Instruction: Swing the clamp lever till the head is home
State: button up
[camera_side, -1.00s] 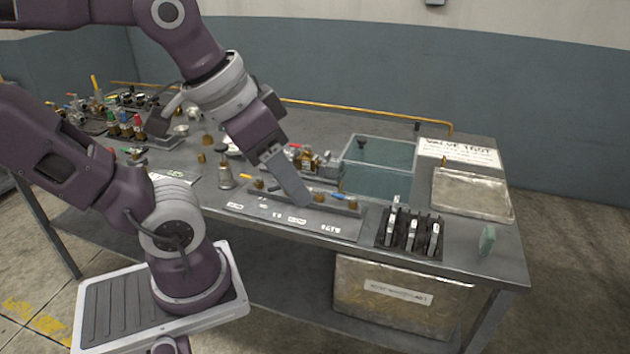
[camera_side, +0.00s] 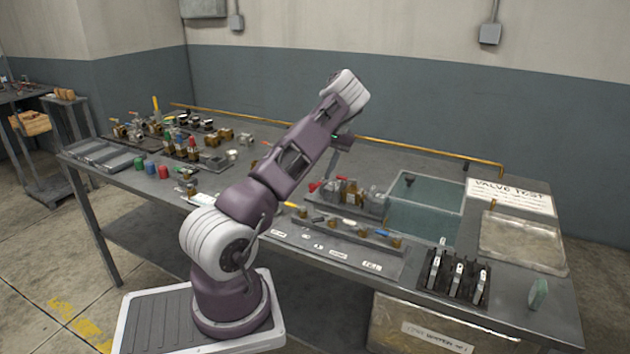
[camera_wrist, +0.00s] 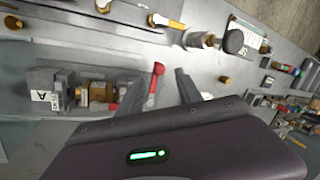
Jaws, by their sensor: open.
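The clamp fixture (camera_wrist: 45,98) is a grey block with a label "A" in the wrist view; it also shows in the side view (camera_side: 370,203), right of my arm. A brass valve body (camera_wrist: 99,93) sits in it. A lever with a red tip (camera_wrist: 158,69) stands at its right end. My gripper (camera_wrist: 162,76) is open, its two grey fingers apart on either side of the lever. I cannot tell whether either finger touches it. The clamp head's seating is unclear. My arm partly hides the gripper in the side view.
A water tank (camera_side: 425,214) stands right of the fixture, with an empty metal tray (camera_side: 522,243) beyond it. A strip of small parts (camera_side: 352,232) lies in front. A black rack (camera_side: 455,277) stands at front right. Valves and fittings crowd the left of the bench.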

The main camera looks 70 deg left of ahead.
jog(key=x, duration=0.4)
jog(key=shift+f, duration=0.15)
grip_shut()
dwell(0.4)
dwell(0.8)
